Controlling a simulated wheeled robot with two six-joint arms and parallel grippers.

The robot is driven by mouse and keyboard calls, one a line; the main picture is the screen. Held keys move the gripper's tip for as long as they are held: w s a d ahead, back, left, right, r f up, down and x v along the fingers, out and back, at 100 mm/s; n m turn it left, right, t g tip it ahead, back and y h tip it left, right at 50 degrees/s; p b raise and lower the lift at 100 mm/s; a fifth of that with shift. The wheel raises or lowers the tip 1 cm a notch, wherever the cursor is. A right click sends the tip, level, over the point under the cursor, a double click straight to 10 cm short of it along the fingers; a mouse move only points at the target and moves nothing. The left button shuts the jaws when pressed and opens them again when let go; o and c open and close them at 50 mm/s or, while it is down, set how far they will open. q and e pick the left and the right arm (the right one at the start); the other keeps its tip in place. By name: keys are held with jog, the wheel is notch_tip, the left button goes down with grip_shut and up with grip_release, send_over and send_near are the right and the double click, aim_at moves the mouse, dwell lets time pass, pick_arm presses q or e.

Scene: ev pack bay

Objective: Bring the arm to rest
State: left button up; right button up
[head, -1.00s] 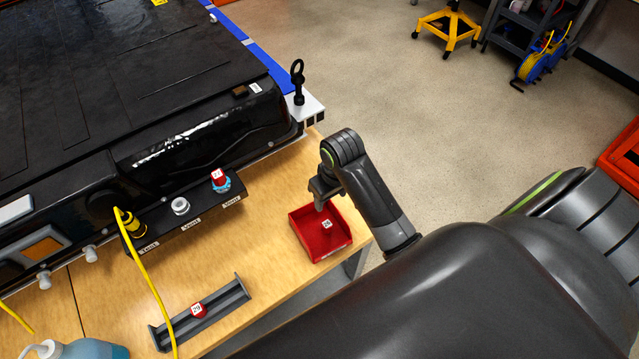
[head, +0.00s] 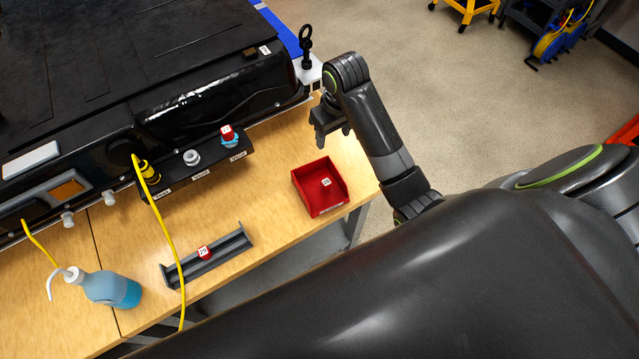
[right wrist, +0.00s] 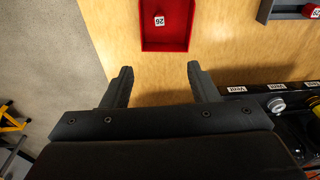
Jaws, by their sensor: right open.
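My right gripper (head: 332,132) hangs above the wooden bench near its right edge, just beyond the red tray. In the right wrist view its two fingers (right wrist: 160,88) are spread apart with nothing between them. The arm reaches in from the lower right of the head view and its upper part covers much of the foreground. My left gripper is not in view.
A red tray (head: 309,203) holds a small part labelled 26. A grey channel rack (head: 232,249) holds a red-capped part. A black three-place holder (head: 197,176) stands before the black battery pack (head: 100,70). A yellow cable (head: 169,230) crosses the bench near a blue bottle (head: 110,289).

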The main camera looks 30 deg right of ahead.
jog(key=s+d+f+m+t+h, duration=0.1)
jog(key=s+d+f, duration=0.1)
jog(key=s, duration=1.1)
jog(key=s+d+f+m+t+h, duration=0.1)
jog(key=s+d, duration=0.2)
jog(key=s, duration=0.9)
notch_tip(320, 180, down, 35)
jog(key=s+d+g+b, duration=0.1)
jog(key=s+b, duration=0.1)
jog(key=b, duration=0.6)
pick_arm(q)
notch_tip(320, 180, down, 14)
jog(key=b, duration=0.6)
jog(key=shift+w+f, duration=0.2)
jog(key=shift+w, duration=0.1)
pick_arm(e)
jog(key=s+f, duration=0.7)
jog(key=f, duration=0.3)
jog(key=s+a+f+g, duration=0.1)
jog(key=s+f, duration=0.6)
jog(key=f, duration=0.3)
jog(key=shift+y, duration=0.4)
